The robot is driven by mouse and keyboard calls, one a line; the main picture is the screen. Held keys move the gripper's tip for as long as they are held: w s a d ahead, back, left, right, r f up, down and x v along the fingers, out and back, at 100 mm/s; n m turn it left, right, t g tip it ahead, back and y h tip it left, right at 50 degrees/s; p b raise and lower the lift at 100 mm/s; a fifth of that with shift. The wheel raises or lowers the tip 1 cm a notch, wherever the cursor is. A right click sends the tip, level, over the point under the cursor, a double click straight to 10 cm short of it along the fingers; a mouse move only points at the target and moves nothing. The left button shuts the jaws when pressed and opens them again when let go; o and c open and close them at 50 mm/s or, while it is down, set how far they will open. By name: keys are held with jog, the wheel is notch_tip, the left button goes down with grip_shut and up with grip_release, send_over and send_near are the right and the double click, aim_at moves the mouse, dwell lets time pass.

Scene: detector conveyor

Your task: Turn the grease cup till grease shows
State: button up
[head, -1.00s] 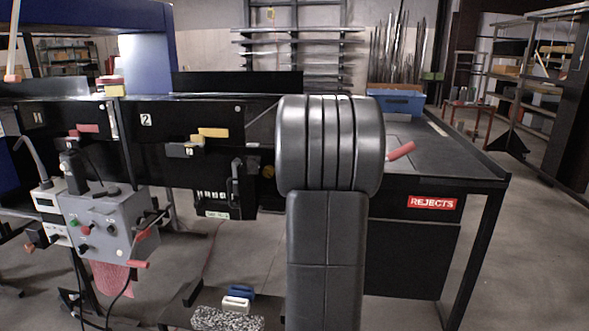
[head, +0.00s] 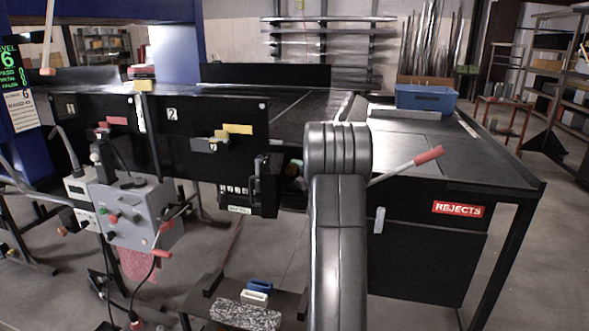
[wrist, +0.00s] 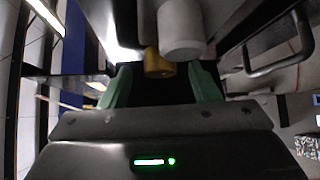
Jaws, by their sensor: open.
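The grease cup (wrist: 158,62) is a small brass-yellow round part in the wrist view, just beyond my fingertips. My gripper (wrist: 160,84) is open, with a green finger on each side and the cup lined up between them near their tips. I see no finger clearly touching it, and the exact gap is hard to judge. My arm hides most of that spot, and the cup is not clear there. No grease is visible on the cup.
A white cylinder (wrist: 182,28) hangs close beside the cup. A dark bar handle (wrist: 277,55) is to its right. A lever with a red grip (head: 428,155) sticks up beside my arm. A grey control box (head: 133,212) stands at left; a blue bin (head: 426,98) sits on the rejects table.

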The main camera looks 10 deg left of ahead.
jog(key=shift+x, duration=1.45)
jog(key=c, duration=1)
jog(key=shift+f, duration=0.1)
jog(key=shift+f+b, duration=0.15)
jog(key=shift+b, duration=0.3)
